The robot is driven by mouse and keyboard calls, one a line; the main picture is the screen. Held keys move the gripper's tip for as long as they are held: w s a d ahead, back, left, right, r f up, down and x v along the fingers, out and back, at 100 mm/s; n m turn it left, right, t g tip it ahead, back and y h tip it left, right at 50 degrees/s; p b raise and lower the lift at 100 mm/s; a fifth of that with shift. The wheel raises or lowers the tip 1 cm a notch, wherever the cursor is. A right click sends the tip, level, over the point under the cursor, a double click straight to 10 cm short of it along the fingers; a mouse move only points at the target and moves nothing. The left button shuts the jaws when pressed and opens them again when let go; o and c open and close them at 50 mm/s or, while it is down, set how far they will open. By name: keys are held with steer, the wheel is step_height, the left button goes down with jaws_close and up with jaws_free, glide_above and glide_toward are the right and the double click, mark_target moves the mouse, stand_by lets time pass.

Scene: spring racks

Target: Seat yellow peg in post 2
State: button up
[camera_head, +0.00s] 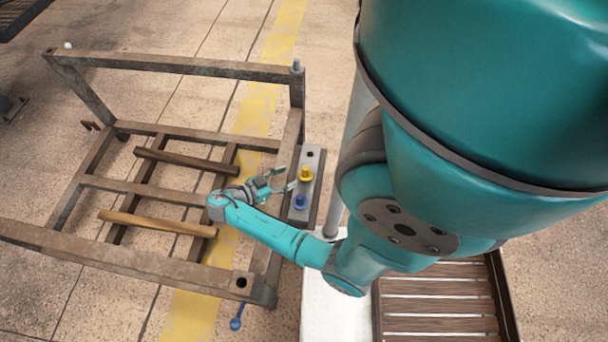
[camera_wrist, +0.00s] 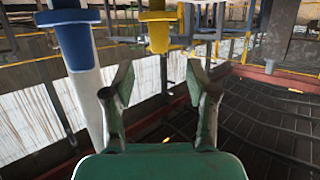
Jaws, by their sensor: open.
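The yellow peg (camera_head: 305,173) stands upright in a small grey holder (camera_head: 312,163) beside the rack. A blue peg (camera_head: 300,202) stands next to it. My gripper (camera_head: 284,179) is open and empty, its fingertips pointing at the yellow peg and just short of it. In the wrist view, the yellow peg (camera_wrist: 158,32) is ahead, between the lines of the two open fingers (camera_wrist: 160,78), apart from them. The blue peg (camera_wrist: 76,40) is left of it. A rack corner post with a hole (camera_head: 241,283) is at the front. Which post is 2 is not readable.
The brown metal rack (camera_head: 180,65) has posts and crossbars on the left. A grey peg (camera_head: 297,66) tops its back right post. The holder has an empty hole (camera_head: 310,154) behind the yellow peg.

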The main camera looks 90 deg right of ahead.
mark_target(303, 171)
steer(key=shift+x, duration=4.35)
steer(key=shift+f, duration=0.1)
jaws_close()
